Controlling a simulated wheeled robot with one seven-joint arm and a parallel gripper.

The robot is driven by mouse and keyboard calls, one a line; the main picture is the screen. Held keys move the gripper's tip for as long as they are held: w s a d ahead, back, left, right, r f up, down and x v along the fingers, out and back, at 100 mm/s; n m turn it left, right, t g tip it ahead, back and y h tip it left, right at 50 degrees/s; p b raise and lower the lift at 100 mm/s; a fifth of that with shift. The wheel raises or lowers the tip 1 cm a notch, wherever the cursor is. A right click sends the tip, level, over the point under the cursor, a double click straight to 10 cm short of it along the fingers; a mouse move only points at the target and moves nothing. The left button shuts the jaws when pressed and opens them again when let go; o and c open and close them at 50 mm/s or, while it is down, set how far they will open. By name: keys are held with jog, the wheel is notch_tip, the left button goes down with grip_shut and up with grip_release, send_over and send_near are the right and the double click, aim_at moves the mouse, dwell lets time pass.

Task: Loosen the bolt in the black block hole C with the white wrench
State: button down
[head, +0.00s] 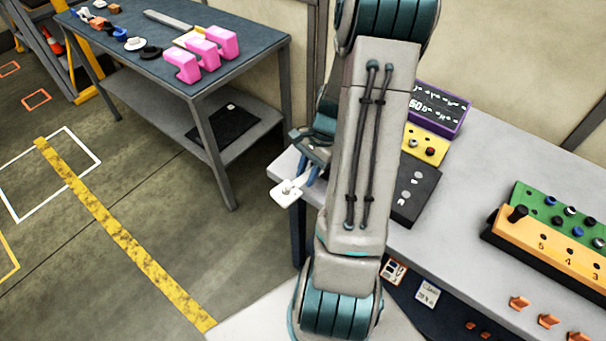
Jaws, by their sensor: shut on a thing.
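The white wrench (284,193) hangs out over the front left corner of the right-hand table, its pale head with a small hole pointing to the lower left. My gripper (313,163) is shut on the wrench, and my arm partly hides the gripper. The black block (420,196) lies on the right-hand table, to the right of my arm, with a few pale round spots on its top. My arm covers its left part. I cannot read its hole letters or tell which hole is C. The wrench is apart from the block.
A yellow block (427,150) and a purple-edged black box (440,104) stand behind the black block. Green (540,200) and orange (545,240) blocks stand at the right. The left table (215,85) holds pink pieces (202,54). Bare tabletop (480,175) lies between the blocks.

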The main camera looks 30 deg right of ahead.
jog(key=shift+s, duration=0.1)
jog(key=shift+s+d+r+n+g, duration=0.1)
jog(key=shift+s+d+n+g, duration=0.1)
jog(key=shift+s+n, duration=0.4)
jog(key=shift+s+d+r+n+g, duration=0.1)
jog(key=shift+s+d+n+g, duration=0.1)
jog(key=shift+s+n, duration=0.4)
jog(key=shift+s+d+n+g+h+p, duration=0.15)
jog(key=shift+s+d+n+g, duration=0.1)
jog(key=shift+s+n, duration=0.3)
jog(key=shift+s+d+n+g+h+p, duration=0.15)
jog(key=shift+s+d+n, duration=0.05)
jog(key=shift+s+n, duration=0.3)
jog(key=shift+w, duration=0.1)
